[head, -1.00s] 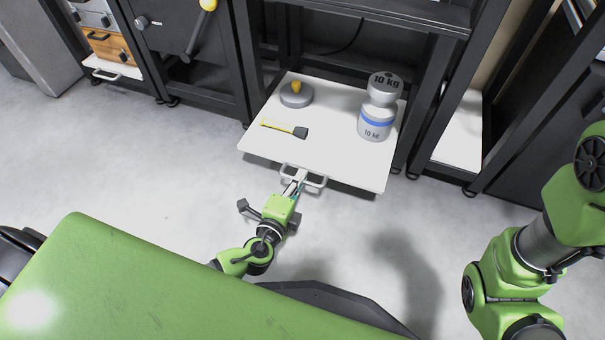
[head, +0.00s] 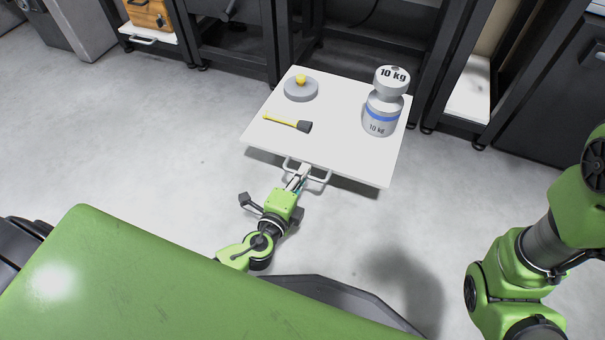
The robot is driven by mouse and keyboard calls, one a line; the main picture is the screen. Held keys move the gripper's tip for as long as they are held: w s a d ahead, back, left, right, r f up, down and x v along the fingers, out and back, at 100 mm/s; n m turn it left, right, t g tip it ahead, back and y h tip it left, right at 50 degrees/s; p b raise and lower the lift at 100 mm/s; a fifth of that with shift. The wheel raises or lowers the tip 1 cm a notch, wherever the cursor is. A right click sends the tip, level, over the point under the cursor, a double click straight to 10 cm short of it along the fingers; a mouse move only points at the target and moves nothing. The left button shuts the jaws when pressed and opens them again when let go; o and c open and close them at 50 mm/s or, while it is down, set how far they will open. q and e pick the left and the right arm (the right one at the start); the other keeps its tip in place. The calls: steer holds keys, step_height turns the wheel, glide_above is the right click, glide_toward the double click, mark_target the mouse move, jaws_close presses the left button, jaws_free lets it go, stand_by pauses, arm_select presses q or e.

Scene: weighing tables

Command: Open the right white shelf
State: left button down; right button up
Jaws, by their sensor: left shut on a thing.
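The white shelf (head: 340,153) is pulled out from a dark frame in the middle of the head view. It carries a 10 kg weight (head: 381,112), a grey disc with a yellow knob (head: 301,90) and a yellow-handled brush (head: 287,123). A white handle (head: 320,180) is on its front edge. My left gripper (head: 299,179) is at this handle and shut on it; the fingertips are small in the view. My right arm shows at the right edge, but its gripper is out of view.
Another white shelf (head: 468,100) sits inside the dark frame at the right. A wooden box (head: 148,13) stands on a white shelf (head: 150,37) at the upper left. Grey floor (head: 130,140) is clear to the left of the pulled-out shelf.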

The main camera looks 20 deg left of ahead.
arm_select(q)
steer(key=shift+s, duration=0.1)
steer(key=c, duration=2.2)
jaws_free()
